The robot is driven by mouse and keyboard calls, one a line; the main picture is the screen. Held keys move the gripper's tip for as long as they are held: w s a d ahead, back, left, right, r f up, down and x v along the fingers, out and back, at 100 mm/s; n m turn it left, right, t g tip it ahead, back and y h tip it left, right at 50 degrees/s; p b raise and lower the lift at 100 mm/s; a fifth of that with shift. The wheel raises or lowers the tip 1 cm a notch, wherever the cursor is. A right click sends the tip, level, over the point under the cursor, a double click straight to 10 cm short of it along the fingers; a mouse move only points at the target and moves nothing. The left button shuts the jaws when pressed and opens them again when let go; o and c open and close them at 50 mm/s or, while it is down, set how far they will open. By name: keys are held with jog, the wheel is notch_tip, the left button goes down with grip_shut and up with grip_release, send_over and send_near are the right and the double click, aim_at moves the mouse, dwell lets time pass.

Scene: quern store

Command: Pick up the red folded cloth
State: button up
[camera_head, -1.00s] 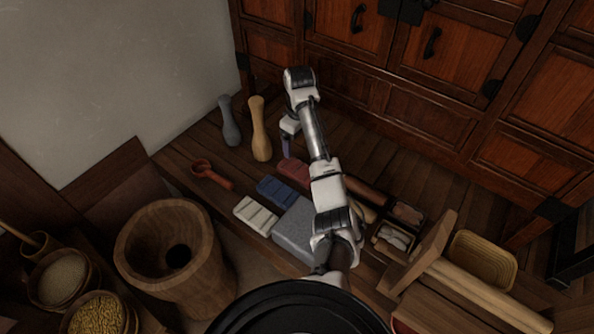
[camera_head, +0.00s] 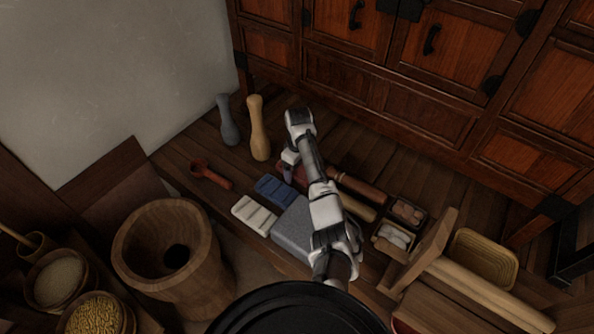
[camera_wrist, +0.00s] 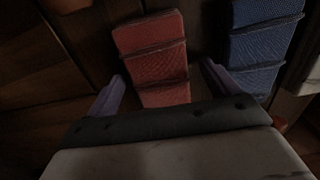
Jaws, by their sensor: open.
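The red folded cloth (camera_wrist: 152,62) lies in the middle of the wrist view, with ridged folds across it. In the head view only a small part of the red cloth (camera_head: 301,175) shows, as my arm covers most of it. My gripper (camera_wrist: 162,88) is open, with one pale purple finger on each side of the cloth's near end. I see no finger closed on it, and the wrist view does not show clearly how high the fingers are. In the head view my gripper (camera_head: 288,171) is over the cloth.
A blue folded cloth (camera_wrist: 262,45) lies close to the right finger; it also shows in the head view (camera_head: 275,190). A white folded cloth (camera_head: 254,214), a grey block (camera_head: 293,229), a red ladle (camera_head: 211,175) and two pestle-like pieces (camera_head: 258,128) stand or lie nearby.

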jog(key=shift+f, duration=0.3)
jog(key=c, duration=1.1)
jog(key=shift+r, duration=0.1)
